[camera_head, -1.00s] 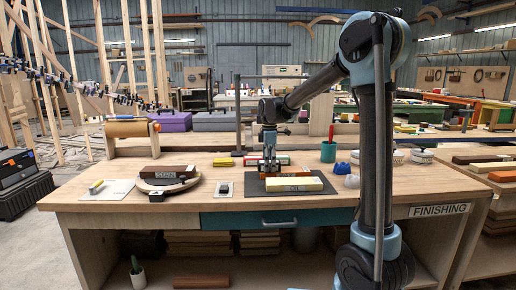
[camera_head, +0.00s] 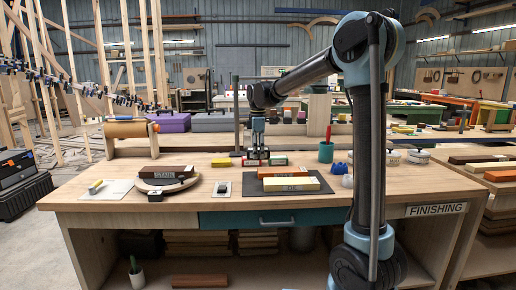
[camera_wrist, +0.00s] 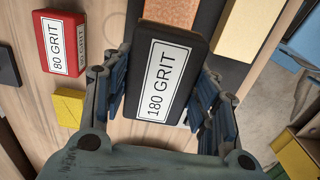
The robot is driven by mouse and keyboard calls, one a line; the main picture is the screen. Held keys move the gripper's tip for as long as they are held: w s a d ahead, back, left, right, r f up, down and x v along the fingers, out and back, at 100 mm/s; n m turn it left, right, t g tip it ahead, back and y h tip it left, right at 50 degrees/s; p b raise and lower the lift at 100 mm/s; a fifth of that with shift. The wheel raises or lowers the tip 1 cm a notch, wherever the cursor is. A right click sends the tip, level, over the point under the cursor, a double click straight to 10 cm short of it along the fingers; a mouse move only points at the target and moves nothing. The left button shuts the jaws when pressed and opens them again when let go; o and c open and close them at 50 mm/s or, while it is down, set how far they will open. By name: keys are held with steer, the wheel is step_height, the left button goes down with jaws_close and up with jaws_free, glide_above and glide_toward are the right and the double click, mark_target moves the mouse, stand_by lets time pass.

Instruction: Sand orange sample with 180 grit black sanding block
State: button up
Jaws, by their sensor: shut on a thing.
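My gripper (camera_head: 257,155) is above the back of the bench, behind the work mat. In the wrist view its blue-grey fingers stand on both sides of the black sanding block (camera_wrist: 160,75), with its white "180 GRIT" label facing the camera. The gripper is shut on this block. The orange sample (camera_head: 289,173) lies on the dark mat (camera_head: 263,189), behind a cream board (camera_head: 292,184). The orange sample also shows at the top of the wrist view (camera_wrist: 178,12). The block appears apart from the sample in the head view.
A red "80 GRIT" block (camera_wrist: 62,43) and a yellow block (camera_wrist: 69,107) lie left of my gripper in the wrist view. A curved piece (camera_head: 168,184) lies on the left. The front bench strip is clear.

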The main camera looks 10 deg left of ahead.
steer(key=shift+r, duration=1.15)
steer(key=shift+d+f, duration=0.1)
steer(key=shift+d, duration=0.05)
